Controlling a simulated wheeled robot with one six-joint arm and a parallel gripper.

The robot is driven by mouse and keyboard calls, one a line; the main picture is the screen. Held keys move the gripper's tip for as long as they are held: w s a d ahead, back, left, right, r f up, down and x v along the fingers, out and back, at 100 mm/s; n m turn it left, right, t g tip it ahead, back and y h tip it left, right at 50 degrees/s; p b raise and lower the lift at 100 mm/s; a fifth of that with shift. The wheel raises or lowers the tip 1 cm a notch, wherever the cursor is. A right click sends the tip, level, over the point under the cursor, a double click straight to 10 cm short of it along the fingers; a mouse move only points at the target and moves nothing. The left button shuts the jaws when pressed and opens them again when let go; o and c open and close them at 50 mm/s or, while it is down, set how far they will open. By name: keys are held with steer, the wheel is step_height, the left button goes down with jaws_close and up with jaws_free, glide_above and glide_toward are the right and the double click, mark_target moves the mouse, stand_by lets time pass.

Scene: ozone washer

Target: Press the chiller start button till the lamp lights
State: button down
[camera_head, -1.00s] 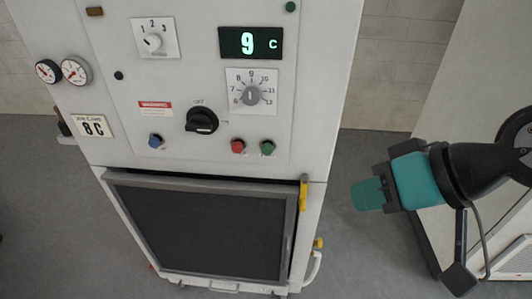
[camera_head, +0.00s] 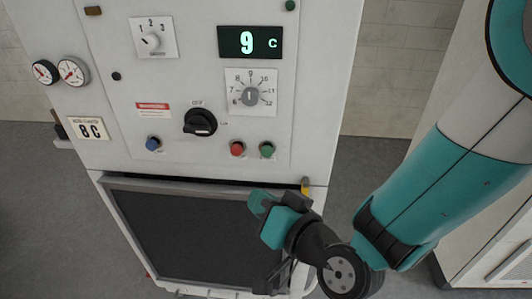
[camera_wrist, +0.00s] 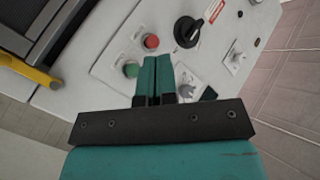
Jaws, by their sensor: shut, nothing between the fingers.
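A green button (camera_head: 267,150) and a red button (camera_head: 238,149) sit side by side low on the white panel; their labels are too small to read. Both show in the wrist view, the green button (camera_wrist: 131,69) and the red button (camera_wrist: 151,41). My gripper (camera_head: 258,200) is shut and empty, in front of the cabinet and below the green button in the head view. In the wrist view its closed fingertips (camera_wrist: 156,62) point at the panel, just right of the green button. I see no contact. A small dark green round piece (camera_head: 290,5), perhaps a lamp, looks unlit.
A blue button (camera_head: 153,143), black OFF switch (camera_head: 200,122), dial (camera_head: 250,95), selector (camera_head: 151,41) and lit display reading 9 C (camera_head: 250,42) share the panel. A dark framed door (camera_head: 190,235) with a yellow handle (camera_head: 305,186) lies below. Two gauges (camera_head: 58,71) stick out left.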

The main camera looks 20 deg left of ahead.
steer(key=w+a, duration=0.2)
steer(key=w, duration=0.6)
steer(key=shift+w, duration=0.3)
steer(key=shift+w, duration=0.15)
stand_by(1.8)
steer(key=shift+w+a, duration=0.1)
steer(key=shift+w, duration=0.15)
steer(key=shift+w+a, duration=0.15)
steer(key=shift+w, duration=0.3)
stand_by(0.6)
steer(key=shift+s, duration=0.1)
steer(key=shift+s+d, duration=0.25)
steer(key=shift+s, duration=0.5)
steer(key=shift+b, duration=0.3)
steer(key=s, duration=0.2)
steer(key=s+d, duration=0.1)
steer(key=s, duration=0.2)
steer(key=shift+d, duration=0.1)
